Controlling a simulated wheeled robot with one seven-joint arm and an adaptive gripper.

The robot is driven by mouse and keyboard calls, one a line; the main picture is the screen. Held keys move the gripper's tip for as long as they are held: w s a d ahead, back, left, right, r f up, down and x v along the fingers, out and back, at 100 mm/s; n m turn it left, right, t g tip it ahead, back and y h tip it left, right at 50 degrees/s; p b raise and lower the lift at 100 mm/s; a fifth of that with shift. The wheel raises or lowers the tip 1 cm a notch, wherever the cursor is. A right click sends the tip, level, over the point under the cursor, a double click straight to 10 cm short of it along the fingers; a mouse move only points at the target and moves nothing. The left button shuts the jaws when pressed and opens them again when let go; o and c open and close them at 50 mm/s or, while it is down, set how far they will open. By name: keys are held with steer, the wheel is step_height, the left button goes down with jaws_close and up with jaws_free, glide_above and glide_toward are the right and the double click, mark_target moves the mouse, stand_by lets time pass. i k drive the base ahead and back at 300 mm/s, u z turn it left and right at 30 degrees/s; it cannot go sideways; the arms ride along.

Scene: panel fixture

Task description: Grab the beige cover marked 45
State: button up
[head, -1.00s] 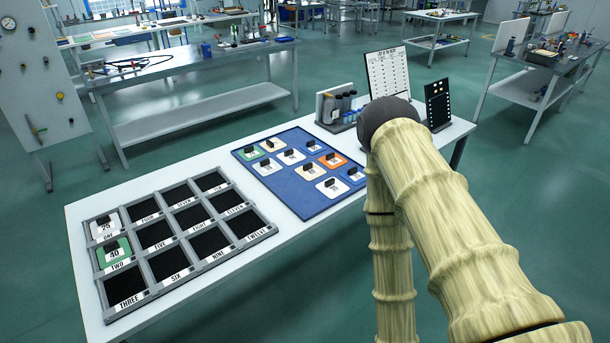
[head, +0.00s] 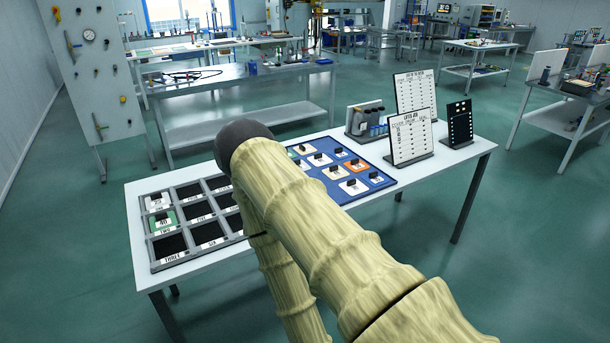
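A pale beige-looking cover (head: 304,149) with a dark handle lies at the back left of the blue board (head: 387,182). Its number is too small to read, so I cannot confirm that it is the 45. Other covers lie on the board, including an orange one (head: 357,165) and white ones (head: 353,187). My arm crosses the middle of the picture and hides the board's left part. My gripper is not in view.
A grey frame (head: 153,239) with labelled compartments stands left on the white table (head: 142,224). A white cover (head: 158,202) sits in ONE and a green cover (head: 163,222) in TWO. Sign boards (head: 410,135) and a black panel (head: 459,124) stand right of the blue board.

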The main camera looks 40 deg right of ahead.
mark_target(336, 173)
steer(key=i, duration=1.05)
steer(key=z, duration=0.85)
